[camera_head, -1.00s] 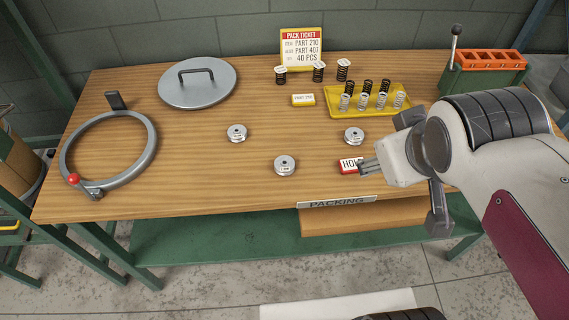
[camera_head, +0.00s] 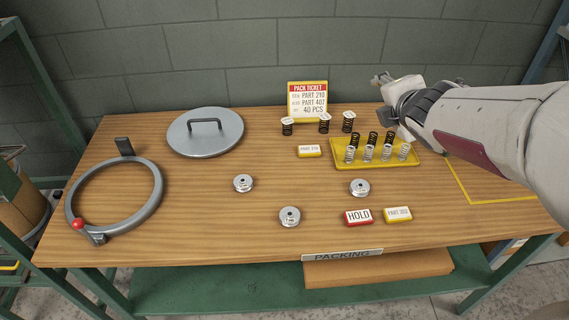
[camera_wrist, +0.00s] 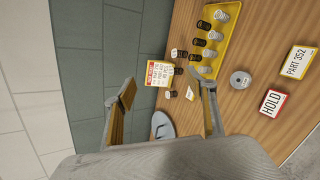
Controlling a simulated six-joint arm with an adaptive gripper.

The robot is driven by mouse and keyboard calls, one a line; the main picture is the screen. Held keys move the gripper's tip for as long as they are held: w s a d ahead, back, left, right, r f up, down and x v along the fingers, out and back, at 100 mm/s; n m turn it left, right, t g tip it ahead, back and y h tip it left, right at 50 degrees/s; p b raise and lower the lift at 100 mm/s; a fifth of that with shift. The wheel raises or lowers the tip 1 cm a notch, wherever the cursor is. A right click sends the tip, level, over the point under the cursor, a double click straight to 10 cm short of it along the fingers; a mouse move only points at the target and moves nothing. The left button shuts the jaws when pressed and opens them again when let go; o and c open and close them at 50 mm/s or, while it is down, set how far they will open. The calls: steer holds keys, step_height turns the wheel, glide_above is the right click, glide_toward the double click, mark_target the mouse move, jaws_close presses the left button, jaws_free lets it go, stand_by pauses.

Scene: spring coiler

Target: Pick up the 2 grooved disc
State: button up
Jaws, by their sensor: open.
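Three silver grooved discs lie apart on the wooden table. One disc (camera_head: 243,183) is at left centre, another disc (camera_head: 289,216) is nearer the front, and a third disc (camera_head: 359,187) is to the right. Their markings are too small to read, so I cannot tell which is the 2. One disc also shows in the wrist view (camera_wrist: 240,79), right of the fingers. My gripper (camera_head: 383,79) is raised at the back right, behind the spring tray in the picture and away from the discs. In the wrist view my gripper (camera_wrist: 168,97) has its fingers apart with nothing between them held.
A yellow tray (camera_head: 376,163) with several springs is below my arm. A red HOLD tag (camera_head: 358,217) and a yellow tag (camera_head: 398,215) lie front right. A ring clamp (camera_head: 157,190), round lid (camera_head: 205,146) and pack ticket (camera_head: 307,99) stand left and back. The table around the discs is clear.

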mark_target(294, 215)
steer(key=w+a+f+n+g+y, duration=0.1)
steer(key=w+a+f+n+y, duration=0.25)
steer(key=f+n, duration=0.45)
steer(key=w+a+f+n+g+y, duration=0.1)
steer(key=w+a+f+n+y, duration=0.3)
steer(key=n, duration=0.6)
steer(key=s+a+f+n+g+y, duration=0.1)
steer(key=s+f+n, duration=0.1)
steer(key=f, duration=0.1)
steer(key=s+a+f+n+g+y, duration=0.1)
steer(key=s+f+n+g+y, duration=0.1)
steer(key=s+f+n, duration=0.1)
steer(key=s+a+f+n+g+y, duration=0.2)
steer(key=f+n, duration=0.1)
steer(key=shift+s, duration=0.15)
steer(key=s+f+n+g, duration=0.1)
steer(key=s+n, duration=0.1)
steer(key=s+f+n+g+y, duration=0.1)
steer(key=s+n+g, duration=0.1)
steer(key=s, duration=0.1)
steer(key=s+f+n+g+y, duration=0.1)
steer(key=s+f+n, duration=0.1)
steer(key=shift+s+a+y, duration=0.25)
steer(key=shift+s, duration=0.1)
steer(key=shift+a, duration=0.1)
steer(key=shift+x, duration=1.2)
steer(key=shift+a, duration=0.1)
